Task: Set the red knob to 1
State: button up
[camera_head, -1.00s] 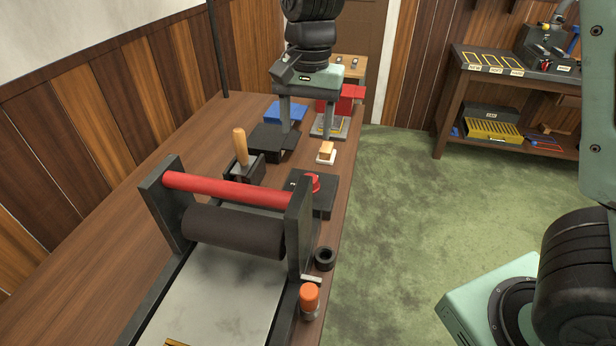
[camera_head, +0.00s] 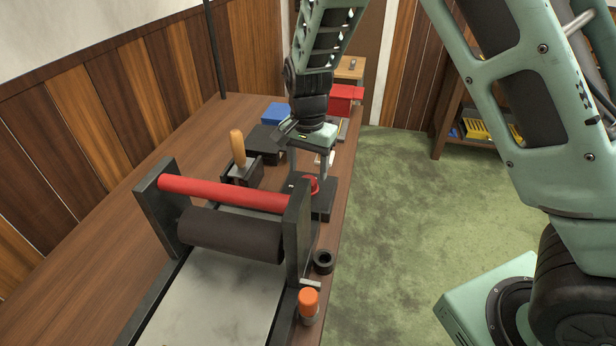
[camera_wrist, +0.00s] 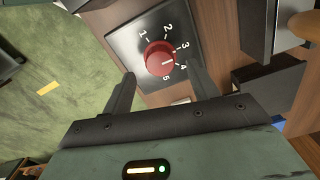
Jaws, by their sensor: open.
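The red knob (camera_wrist: 159,56) sits on a black box (camera_wrist: 125,40) with a dial numbered 1 to 5 in white. A pale pointer mark on the knob faces the side of 4 and 5, away from 1; its exact setting is hard to read. In the head view the knob (camera_head: 311,184) is partly hidden by a finger and the press frame. My gripper (camera_head: 308,176) is open above the box, pointing down. In the wrist view my gripper (camera_wrist: 163,73) has its fingers spread wider than the knob, with the tips just short of it and nothing held.
A roller press with a red bar (camera_head: 225,193) stands close in front of the box. A wooden-handled tool (camera_head: 238,150) in a black holder is to the left. A black ring (camera_head: 323,261) and an orange-capped item (camera_head: 308,302) are near the table's right edge.

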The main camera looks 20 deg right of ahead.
jog(key=shift+f, duration=2.1)
jog(key=shift+c, duration=0.3)
jog(key=c, duration=0.9)
